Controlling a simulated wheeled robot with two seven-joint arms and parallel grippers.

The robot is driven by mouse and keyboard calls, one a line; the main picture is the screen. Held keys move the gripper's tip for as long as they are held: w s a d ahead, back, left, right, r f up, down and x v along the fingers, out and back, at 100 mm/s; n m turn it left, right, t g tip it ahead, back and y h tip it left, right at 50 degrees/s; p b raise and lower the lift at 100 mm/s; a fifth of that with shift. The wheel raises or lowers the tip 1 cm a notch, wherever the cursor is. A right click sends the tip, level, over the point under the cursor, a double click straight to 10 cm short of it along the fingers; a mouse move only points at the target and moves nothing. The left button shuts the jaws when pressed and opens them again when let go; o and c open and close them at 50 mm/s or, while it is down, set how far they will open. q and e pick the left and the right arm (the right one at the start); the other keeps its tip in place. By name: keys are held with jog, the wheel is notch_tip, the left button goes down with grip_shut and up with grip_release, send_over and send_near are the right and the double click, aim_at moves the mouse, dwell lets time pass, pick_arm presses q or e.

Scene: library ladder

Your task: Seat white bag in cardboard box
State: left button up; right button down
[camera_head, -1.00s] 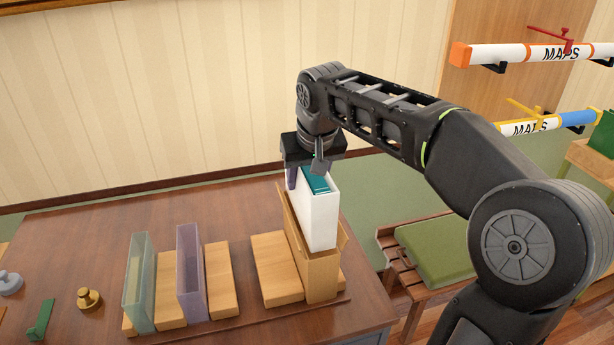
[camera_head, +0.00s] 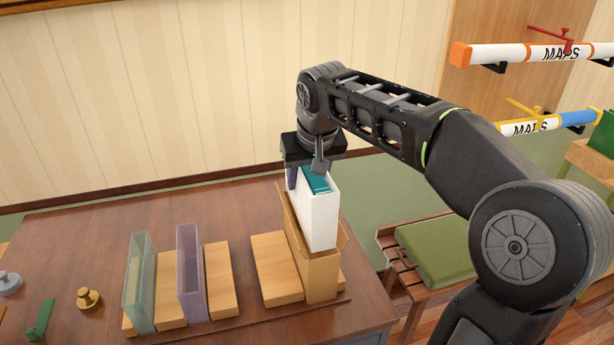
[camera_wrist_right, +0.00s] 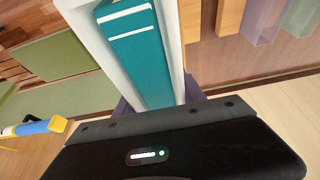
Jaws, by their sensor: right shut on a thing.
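The white bag (camera_head: 319,216) is a tall narrow white holder with a teal thing (camera_head: 317,182) inside its top. It stands upright with its lower part inside the narrow cardboard box (camera_head: 321,277), and its upper part sticks out above the flaps. My right gripper (camera_head: 313,170) is at the bag's far upper end, shut on it. In the right wrist view the white bag (camera_wrist_right: 100,48) and its teal content lie between the purple fingers. The bag's bottom is hidden inside the box. My left gripper is not in view.
Wooden blocks (camera_head: 276,270) stand left of the box. A green clear holder (camera_head: 140,285) and a purple clear holder (camera_head: 190,270) stand further left, with a brass weight (camera_head: 88,298) beyond. A bench with a green cushion (camera_head: 440,248) is at the right.

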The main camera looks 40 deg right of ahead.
jog(key=shift+f+b, duration=2.9)
jog(key=shift+f, duration=0.6)
jog(key=shift+r, duration=0.1)
jog(key=shift+r+p, duration=2.6)
jog(key=shift+r, duration=0.5)
jog(key=shift+f, duration=0.1)
jog(key=shift+f+b, duration=0.3)
jog(key=shift+b, duration=0.1)
jog(key=shift+f+b, duration=0.85)
jog(key=shift+f, duration=0.15)
